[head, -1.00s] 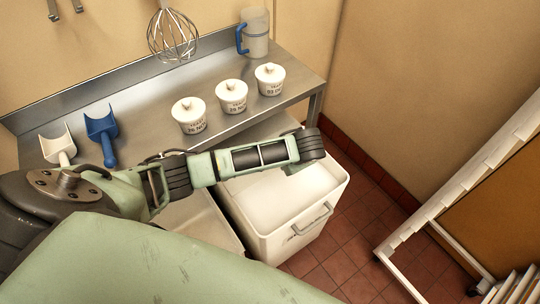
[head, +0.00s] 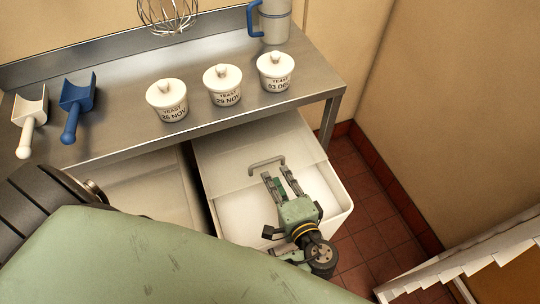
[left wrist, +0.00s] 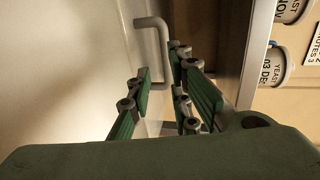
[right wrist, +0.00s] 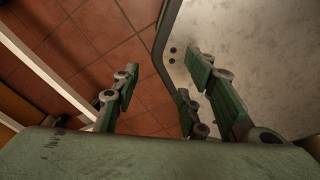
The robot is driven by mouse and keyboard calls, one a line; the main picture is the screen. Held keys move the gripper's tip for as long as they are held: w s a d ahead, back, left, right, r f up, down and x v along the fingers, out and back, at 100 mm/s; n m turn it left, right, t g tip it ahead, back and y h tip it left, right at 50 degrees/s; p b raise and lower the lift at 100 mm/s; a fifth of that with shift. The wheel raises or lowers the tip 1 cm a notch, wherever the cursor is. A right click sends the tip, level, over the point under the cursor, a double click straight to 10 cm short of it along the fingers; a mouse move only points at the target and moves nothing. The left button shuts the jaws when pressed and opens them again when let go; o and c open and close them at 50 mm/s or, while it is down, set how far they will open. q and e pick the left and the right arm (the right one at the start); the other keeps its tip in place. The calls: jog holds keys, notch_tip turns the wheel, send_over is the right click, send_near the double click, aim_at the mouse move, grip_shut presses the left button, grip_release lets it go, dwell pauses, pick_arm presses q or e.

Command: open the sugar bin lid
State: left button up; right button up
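The white sugar bin (head: 337,217) stands under the steel table. A pale lid panel (head: 240,153) covers its rear part, with a grey bar handle (head: 267,161) near the panel's front edge. White shows in front of the panel; I cannot tell if it is sugar or bin interior. My left gripper (head: 276,175) is over the bin, open, its fingertips at the handle. In the left wrist view the handle (left wrist: 152,24) lies just beyond the open fingers (left wrist: 160,75); contact is unclear. My right gripper (right wrist: 162,75) is open and empty in the right wrist view, beside a pale panel.
Three white yeast pots (head: 222,85) stand on the steel table (head: 125,118) above the bin. A white scoop (head: 31,118), a blue scoop (head: 76,105) and a jug (head: 276,20) are there too. A second bin (head: 150,190) is left. A white rack (head: 465,255) stands right, beyond tiled floor.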

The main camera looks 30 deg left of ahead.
aim_at(267, 161)
pick_arm(q)
jog(key=shift+y, duration=0.4)
jog(key=b+x, duration=0.1)
jog(key=x, duration=0.5)
jog(key=shift+s+r+b, duration=0.1)
jog(key=shift+r+b, duration=0.1)
jog(key=shift+b, duration=0.1)
jog(key=shift+w+a+f, duration=0.1)
jog(key=shift+w+a, duration=0.35)
jog(key=shift+a, duration=0.15)
grip_shut()
pick_arm(e)
jog(key=shift+w+d+f, duration=0.1)
jog(key=shift+d+f, duration=0.1)
jog(key=shift+f, duration=0.3)
jog(key=shift+w+d+f, duration=0.1)
jog(key=shift+d+f, duration=0.1)
jog(key=shift+f, duration=0.3)
jog(key=shift+s, duration=0.2)
